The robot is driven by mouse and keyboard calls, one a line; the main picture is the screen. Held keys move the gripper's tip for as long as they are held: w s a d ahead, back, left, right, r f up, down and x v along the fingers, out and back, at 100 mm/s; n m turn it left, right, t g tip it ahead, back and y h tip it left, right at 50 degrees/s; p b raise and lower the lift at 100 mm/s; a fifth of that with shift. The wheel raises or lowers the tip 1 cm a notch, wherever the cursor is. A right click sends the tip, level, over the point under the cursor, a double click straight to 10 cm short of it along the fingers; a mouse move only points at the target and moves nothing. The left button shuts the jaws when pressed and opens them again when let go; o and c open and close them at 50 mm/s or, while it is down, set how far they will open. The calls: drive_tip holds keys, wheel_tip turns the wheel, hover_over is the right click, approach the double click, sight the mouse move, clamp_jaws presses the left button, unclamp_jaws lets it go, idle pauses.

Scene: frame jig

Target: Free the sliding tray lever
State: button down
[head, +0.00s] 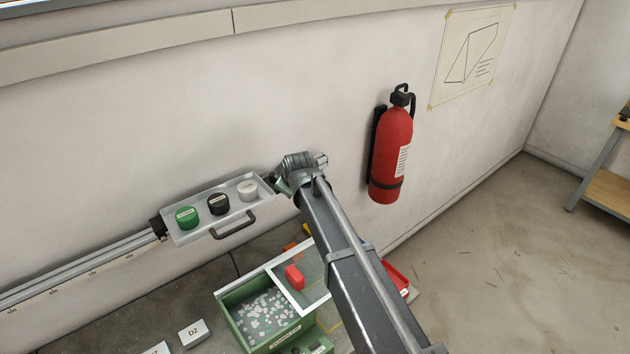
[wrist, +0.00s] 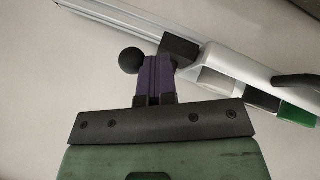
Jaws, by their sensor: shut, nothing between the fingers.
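The sliding tray (head: 240,218) is a light grey tray on the wall rail, holding a green, a black and a white round container. It also shows at the right in the wrist view (wrist: 229,59). A black ball knob (wrist: 128,60), apparently the lever's end, is just left of my purple fingertips in the wrist view. My gripper (wrist: 155,62) is shut and empty, its tips beside the knob and close to a dark block (wrist: 180,48) at the tray's end. In the head view my gripper (head: 281,186) is at the tray's right end, partly hidden by my wrist.
A dark handle (head: 233,225) sticks out from the tray's front. The rail (head: 85,265) runs left along the wall. Below stands a green box (head: 262,318) with pale pieces and a red object on its clear lid. A fire extinguisher (head: 392,150) hangs to the right.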

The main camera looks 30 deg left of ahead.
drive_tip(key=shift+w+n, duration=0.3)
drive_tip(key=shift+w, duration=0.9)
drive_tip(key=shift+r, duration=0.1)
drive_tip(key=w+d+p+v, duration=0.1)
drive_tip(key=p+v, duration=0.6)
drive_tip(key=v, duration=0.2)
drive_tip(key=shift+d+r+p, duration=0.2)
drive_tip(key=shift+r+p, duration=0.15)
